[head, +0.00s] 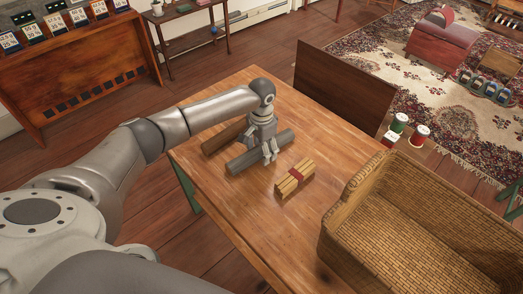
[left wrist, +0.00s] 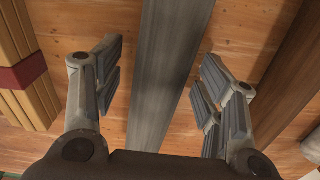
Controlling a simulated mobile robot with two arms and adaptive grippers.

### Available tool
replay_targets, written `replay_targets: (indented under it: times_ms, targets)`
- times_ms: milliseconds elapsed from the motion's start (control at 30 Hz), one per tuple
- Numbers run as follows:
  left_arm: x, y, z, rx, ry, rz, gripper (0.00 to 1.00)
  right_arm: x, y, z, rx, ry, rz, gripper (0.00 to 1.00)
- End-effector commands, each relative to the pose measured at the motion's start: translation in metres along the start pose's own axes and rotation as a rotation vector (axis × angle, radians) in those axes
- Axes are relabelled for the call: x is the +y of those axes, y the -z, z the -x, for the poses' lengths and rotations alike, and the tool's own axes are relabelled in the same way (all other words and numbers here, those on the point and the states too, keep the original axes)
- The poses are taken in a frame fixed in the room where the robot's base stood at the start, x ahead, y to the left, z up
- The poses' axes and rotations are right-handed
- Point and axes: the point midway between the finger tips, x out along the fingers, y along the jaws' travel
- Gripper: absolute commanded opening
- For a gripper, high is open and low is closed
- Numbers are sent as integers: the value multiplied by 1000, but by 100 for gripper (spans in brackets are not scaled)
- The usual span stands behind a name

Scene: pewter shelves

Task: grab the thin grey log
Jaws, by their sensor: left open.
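The thin grey log (head: 243,161) lies on the wooden table in the head view. In the left wrist view the grey log (left wrist: 162,70) runs lengthwise between my fingers. My left gripper (head: 269,153) is over the middle of the log and points down. Its fingers are open, one on each side of the log, with a gap on both sides in the wrist view (left wrist: 161,62). How far the fingertips are above the table is hard to tell. My right gripper is not in view.
A brown log (head: 222,137) lies behind the grey one, and also shows in the wrist view (left wrist: 291,75). A bundle of yellow sticks with a red band (head: 293,180) lies in front. A wicker basket (head: 343,212) stands at right. The table's front left is clear.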

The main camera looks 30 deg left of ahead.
Motion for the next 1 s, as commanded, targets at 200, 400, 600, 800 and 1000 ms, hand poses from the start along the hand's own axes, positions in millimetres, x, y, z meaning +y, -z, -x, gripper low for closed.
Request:
replay_targets:
  times_ms: [200,400,600,800,1000]
  targets:
    - [0,0,0,0,0,0,53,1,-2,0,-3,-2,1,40]
    - [0,0,1,0,0,0,27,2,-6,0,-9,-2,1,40]
    - [0,1,1,2,0,0,7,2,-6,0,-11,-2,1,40]
    - [0,1,2,2,0,0,7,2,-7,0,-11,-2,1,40]
    - [-1,1,14,4,0,0,7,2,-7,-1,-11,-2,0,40]
